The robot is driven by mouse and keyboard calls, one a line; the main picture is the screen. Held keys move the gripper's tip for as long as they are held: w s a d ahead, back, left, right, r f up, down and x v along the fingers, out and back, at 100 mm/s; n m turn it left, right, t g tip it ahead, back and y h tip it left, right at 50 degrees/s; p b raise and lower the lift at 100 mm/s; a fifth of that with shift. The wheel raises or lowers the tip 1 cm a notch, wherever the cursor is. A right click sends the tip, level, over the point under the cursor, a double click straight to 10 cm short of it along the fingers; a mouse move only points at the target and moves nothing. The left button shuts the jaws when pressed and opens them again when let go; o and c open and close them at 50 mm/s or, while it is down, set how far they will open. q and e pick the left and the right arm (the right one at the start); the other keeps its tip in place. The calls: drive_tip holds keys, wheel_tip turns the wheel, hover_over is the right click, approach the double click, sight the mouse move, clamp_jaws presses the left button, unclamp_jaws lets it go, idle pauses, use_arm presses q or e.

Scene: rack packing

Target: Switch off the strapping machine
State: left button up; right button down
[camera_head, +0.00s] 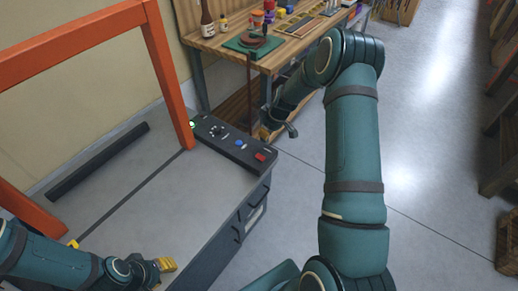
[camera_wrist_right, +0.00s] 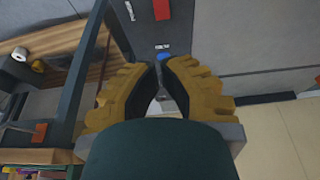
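The strapping machine (camera_head: 150,200) has a grey top and an orange arch frame (camera_head: 168,70). Its dark control panel (camera_head: 228,139) carries a red switch (camera_head: 261,156), a blue button (camera_head: 239,143) and a dial (camera_head: 216,131). My right arm reaches over beside the panel's far end. In the right wrist view my right gripper (camera_wrist_right: 162,66) has its yellow fingertips drawn together with nothing between them. Beyond them show the blue button (camera_wrist_right: 164,56) and red switch (camera_wrist_right: 161,10); I cannot tell contact. My left gripper (camera_head: 166,266) is at the machine's near left; its opening is unclear.
A wooden workbench (camera_head: 225,43) with bottles, a green mat and small tools stands behind the machine. The floor (camera_head: 430,140) on the right is clear, with shelving at the far right edge.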

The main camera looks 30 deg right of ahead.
sight(257, 154)
drive_tip(key=x, duration=0.4)
drive_tip(key=b+x, duration=0.1)
drive_tip(key=x, duration=0.4)
drive_tip(key=b+x, duration=0.1)
drive_tip(key=x, duration=0.4)
drive_tip(key=shift+s+d+f, duration=0.1)
drive_tip(key=shift+s+d, duration=0.05)
drive_tip(key=shift+s, duration=0.2)
drive_tip(key=shift+w+f+b, duration=0.1)
drive_tip(key=shift+f+b, duration=0.5)
drive_tip(key=shift+b, duration=0.4)
drive_tip(key=shift+r, duration=0.1)
drive_tip(key=shift+s+d+r+p, duration=0.2)
drive_tip(key=shift+s+r+p, duration=0.15)
drive_tip(key=shift+s, duration=0.35)
